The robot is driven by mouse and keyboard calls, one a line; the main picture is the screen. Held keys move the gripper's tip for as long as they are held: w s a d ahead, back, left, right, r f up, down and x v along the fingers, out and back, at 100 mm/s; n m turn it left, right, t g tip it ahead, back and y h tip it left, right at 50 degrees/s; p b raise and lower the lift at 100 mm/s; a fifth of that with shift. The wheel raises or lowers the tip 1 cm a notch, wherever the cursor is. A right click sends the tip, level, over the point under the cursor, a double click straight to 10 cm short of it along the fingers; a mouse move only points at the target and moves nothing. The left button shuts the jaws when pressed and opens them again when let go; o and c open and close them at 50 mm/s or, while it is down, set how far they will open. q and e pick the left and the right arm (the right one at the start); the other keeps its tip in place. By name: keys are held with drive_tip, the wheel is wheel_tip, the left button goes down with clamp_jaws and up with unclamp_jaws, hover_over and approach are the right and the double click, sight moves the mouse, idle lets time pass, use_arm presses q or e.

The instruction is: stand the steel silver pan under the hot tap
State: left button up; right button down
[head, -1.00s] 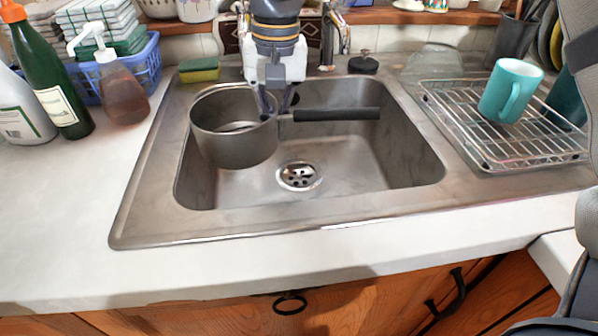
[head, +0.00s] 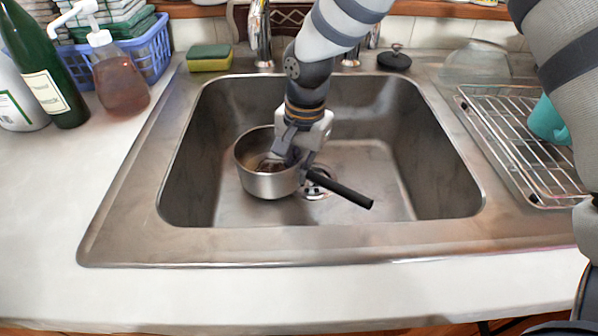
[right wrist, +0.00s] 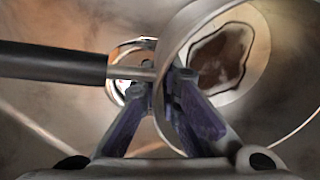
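The steel pan (head: 268,183) is inside the sink basin, left of its middle, roughly upright, with its black handle (head: 340,189) pointing to the lower right. A brown patch shows on its inside bottom, also in the right wrist view (right wrist: 222,58). My right gripper (head: 292,160) reaches down from above and is shut on the pan's rim beside the handle's root; its fingertips (right wrist: 165,78) meet there in the wrist view. I cannot tell whether the pan touches the sink floor. A chrome tap (head: 263,38) stands behind the basin; another (head: 350,58) is mostly hidden by my arm. My left gripper is out of view.
The sink (head: 420,190) has free room right of the pan; its drain (head: 318,190) is partly covered by handle and gripper. A sponge (head: 209,57) and black plug (head: 394,58) lie on the back rim. A wire rack (head: 510,140) with a teal mug (head: 548,122) stands right.

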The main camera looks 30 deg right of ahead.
drive_tip(key=shift+f, duration=0.25)
drive_tip(key=shift+f, duration=0.15)
drive_tip(key=c, duration=1.8)
unclamp_jaws()
